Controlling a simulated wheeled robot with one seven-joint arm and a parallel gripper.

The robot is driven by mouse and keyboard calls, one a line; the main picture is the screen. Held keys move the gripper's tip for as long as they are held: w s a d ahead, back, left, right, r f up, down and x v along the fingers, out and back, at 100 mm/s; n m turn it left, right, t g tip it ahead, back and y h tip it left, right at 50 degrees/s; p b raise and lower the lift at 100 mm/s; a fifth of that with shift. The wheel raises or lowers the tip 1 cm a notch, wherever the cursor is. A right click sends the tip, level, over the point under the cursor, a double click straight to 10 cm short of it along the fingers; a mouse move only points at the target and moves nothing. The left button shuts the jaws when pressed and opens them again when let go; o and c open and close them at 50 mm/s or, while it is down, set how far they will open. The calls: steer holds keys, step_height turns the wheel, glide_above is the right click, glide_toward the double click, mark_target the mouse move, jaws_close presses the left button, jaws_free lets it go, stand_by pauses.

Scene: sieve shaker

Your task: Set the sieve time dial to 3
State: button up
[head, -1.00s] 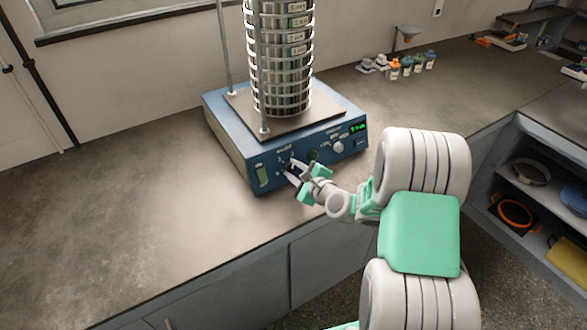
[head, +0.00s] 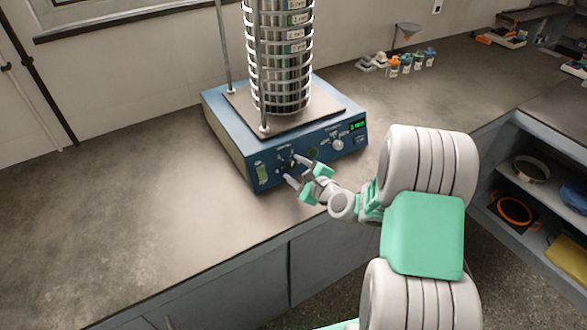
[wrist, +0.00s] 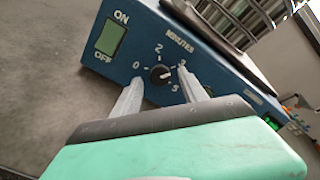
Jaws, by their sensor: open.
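The sieve time dial (wrist: 160,75) is a small black knob on the blue front panel of the sieve shaker (head: 240,150). Labels 0, 2, 3 and 5 surround it, with MINUTES above. In the wrist view its white mark appears to point right and slightly up, toward the 3. My gripper (wrist: 159,80) is open, its two pale fingers apart on either side of the dial in that view. In the head view my gripper (head: 293,170) is just in front of the panel, and its tips seem clear of the dial. The exact gap cannot be told.
A green ON/OFF switch (wrist: 111,37) is left of the dial. Another knob (head: 338,145) and a green-lit display (head: 358,127) are on the panel's right. The sieve stack (head: 281,60) stands above. Counter (head: 120,210) on the left is clear.

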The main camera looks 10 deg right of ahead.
steer(key=v, duration=0.6)
steer(key=shift+s, duration=0.3)
steer(key=shift+r, duration=0.1)
steer(key=s+a+r+n+g, duration=0.2)
steer(key=s+a+n+g, duration=0.55)
steer(key=n, duration=0.85)
steer(key=s+d+r+n+g+h, duration=0.1)
steer(key=s+d+r+n+h, duration=0.1)
steer(key=s, duration=0.4)
steer(key=s+d+r+n+g+h, duration=0.2)
steer(key=s+n, duration=0.3)
steer(key=s, duration=0.2)
steer(key=shift+s+d+r+h, duration=0.2)
steer(key=shift+s+h, duration=0.05)
steer(key=shift+h, duration=0.05)
steer(key=shift+c, duration=0.3)
